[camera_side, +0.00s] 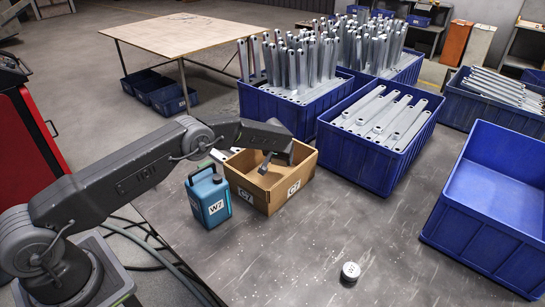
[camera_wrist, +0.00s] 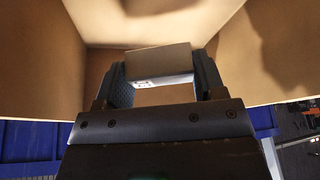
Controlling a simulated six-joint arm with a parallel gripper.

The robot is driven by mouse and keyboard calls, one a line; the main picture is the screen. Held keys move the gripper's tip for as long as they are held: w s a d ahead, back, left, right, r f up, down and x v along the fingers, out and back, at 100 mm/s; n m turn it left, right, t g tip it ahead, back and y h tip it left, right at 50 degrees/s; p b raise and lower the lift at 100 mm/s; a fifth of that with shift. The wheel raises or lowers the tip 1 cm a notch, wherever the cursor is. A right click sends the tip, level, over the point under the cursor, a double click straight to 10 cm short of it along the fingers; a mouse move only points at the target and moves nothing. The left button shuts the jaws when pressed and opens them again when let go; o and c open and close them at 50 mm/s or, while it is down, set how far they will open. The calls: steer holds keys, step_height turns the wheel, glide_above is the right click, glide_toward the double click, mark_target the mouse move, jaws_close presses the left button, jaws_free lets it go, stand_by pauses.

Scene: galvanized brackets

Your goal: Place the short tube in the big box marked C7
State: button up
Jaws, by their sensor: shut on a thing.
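The cardboard box marked C7 (camera_side: 287,200) stands open-topped on the grey table. My gripper (camera_side: 265,165) is over the box opening, its fingers reaching down at the mouth. In the wrist view, my gripper (camera_wrist: 163,80) is shut on a small tan piece (camera_wrist: 160,60) with a pale lower edge and a small marking. Its outline is rectangular; I cannot tell whether it is the short tube. The box's cardboard walls (camera_wrist: 30,55) surround it in that view. In the side view the held piece is hidden.
A blue canister marked W7 (camera_side: 209,197) stands close left of the box. Blue crates of metal brackets (camera_side: 375,165) are behind and right. An empty blue crate (camera_side: 490,230) is at far right. The front middle of the table is mostly clear.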

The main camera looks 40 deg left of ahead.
mark_target(280, 176)
steer(key=shift+f, duration=2.5)
steer(key=shift+f, duration=0.2)
steer(key=o, duration=0.9)
steer(key=shift+o, duration=0.2)
steer(key=shift+r, duration=0.15)
